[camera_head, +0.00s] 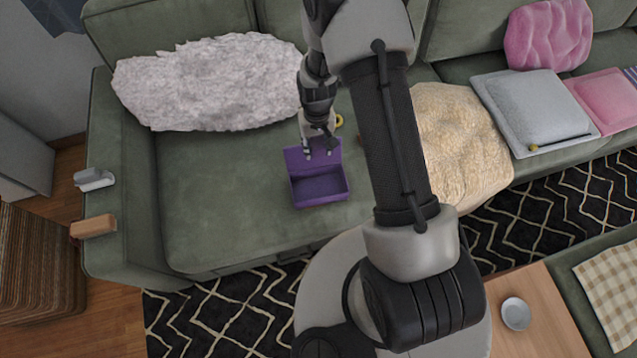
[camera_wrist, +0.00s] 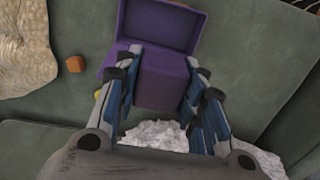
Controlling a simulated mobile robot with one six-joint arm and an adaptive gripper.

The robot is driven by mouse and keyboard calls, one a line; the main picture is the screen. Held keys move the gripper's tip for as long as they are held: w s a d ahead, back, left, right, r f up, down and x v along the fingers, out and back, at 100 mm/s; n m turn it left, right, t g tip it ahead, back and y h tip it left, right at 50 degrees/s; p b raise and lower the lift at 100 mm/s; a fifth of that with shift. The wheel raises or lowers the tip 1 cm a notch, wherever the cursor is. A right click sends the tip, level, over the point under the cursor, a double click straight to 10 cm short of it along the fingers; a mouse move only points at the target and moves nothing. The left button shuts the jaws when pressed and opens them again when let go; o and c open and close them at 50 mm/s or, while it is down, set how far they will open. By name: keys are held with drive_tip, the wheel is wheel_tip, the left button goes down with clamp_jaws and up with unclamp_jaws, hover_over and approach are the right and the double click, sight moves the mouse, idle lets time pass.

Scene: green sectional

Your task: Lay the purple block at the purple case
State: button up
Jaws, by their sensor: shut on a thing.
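The purple case (camera_head: 320,190) stands open on the green sofa seat, its lid raised toward the sofa back. In the wrist view, the case (camera_wrist: 160,22) is at the top, and its open inside looks empty. My gripper (camera_head: 320,153) is over the lid side of the case. In the wrist view, my gripper (camera_wrist: 162,95) is shut on the purple block (camera_wrist: 163,82), which sits between the fingers. The block overlaps the case's near edge in that view; I cannot tell whether they touch. In the head view the block does not stand out from the purple lid.
A yellow object (camera_head: 339,120) lies behind the case. A small orange-brown cube (camera_wrist: 75,64) lies beside it. A white fluffy cushion (camera_head: 210,82) and a cream throw (camera_head: 460,145) flank the spot. The seat left of the case is clear.

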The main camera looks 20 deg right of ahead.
drive_tip(key=b, duration=0.4)
hover_over(318, 190)
wheel_tip(318, 190, down, 22)
drive_tip(key=shift+d+r, duration=0.1)
drive_tip(key=shift+r, duration=0.1)
drive_tip(key=shift+f+b, duration=0.65)
drive_tip(key=shift+f, duration=1.85)
drive_tip(key=shift+f, duration=0.1)
drive_tip(key=o, duration=1)
drive_tip(key=shift+o, duration=0.2)
